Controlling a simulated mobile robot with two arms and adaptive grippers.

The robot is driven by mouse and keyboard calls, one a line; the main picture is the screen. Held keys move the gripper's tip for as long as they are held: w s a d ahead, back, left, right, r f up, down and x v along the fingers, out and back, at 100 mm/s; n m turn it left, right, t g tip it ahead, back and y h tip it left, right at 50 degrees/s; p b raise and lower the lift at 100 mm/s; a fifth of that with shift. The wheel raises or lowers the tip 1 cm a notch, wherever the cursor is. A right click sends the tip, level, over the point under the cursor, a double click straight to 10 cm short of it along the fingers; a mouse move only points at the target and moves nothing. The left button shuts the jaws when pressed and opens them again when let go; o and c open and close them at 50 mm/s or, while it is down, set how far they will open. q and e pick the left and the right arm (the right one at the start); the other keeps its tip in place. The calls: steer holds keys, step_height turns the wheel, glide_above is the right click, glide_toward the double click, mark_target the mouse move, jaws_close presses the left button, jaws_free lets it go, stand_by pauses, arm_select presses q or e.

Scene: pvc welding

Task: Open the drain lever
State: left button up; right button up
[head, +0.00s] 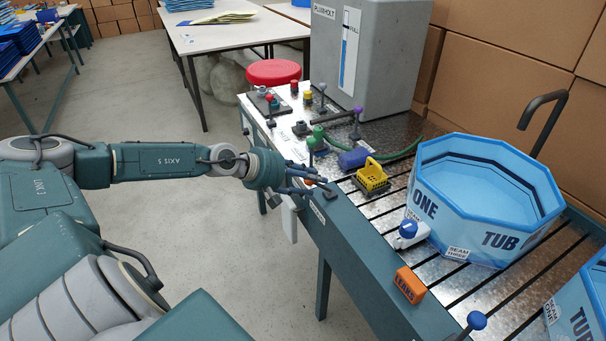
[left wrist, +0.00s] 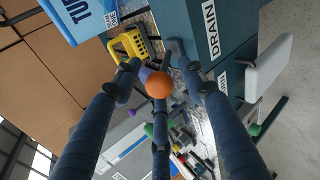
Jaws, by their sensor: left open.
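The drain lever's orange round knob (left wrist: 158,85) shows in the left wrist view between the fingers of my left gripper (left wrist: 160,75). In the head view only a bit of orange (head: 308,182) shows among the fingers, beside a small dark block on the bench edge. A DRAIN label (head: 318,214) is on the bench's front side below it; it also reads in the left wrist view (left wrist: 211,31). My left gripper (head: 314,181) is open, its fingers spread around the knob. Whether they touch it I cannot tell. The lever's stem is hidden. My right gripper is not in view.
A light-blue tub labelled ONE (head: 487,195) stands on the slatted bench, right of a yellow basket (head: 371,177). A green-knobbed lever (head: 312,143) and a purple-knobbed lever (head: 356,112) stand behind my gripper. A blue-knobbed lever (head: 477,320) and an orange LEAKS block (head: 409,285) are nearer.

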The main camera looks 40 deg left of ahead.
arm_select(q)
steer(key=v, duration=1.2)
stand_by(0.3)
steer(key=shift+f, duration=0.1)
stand_by(0.4)
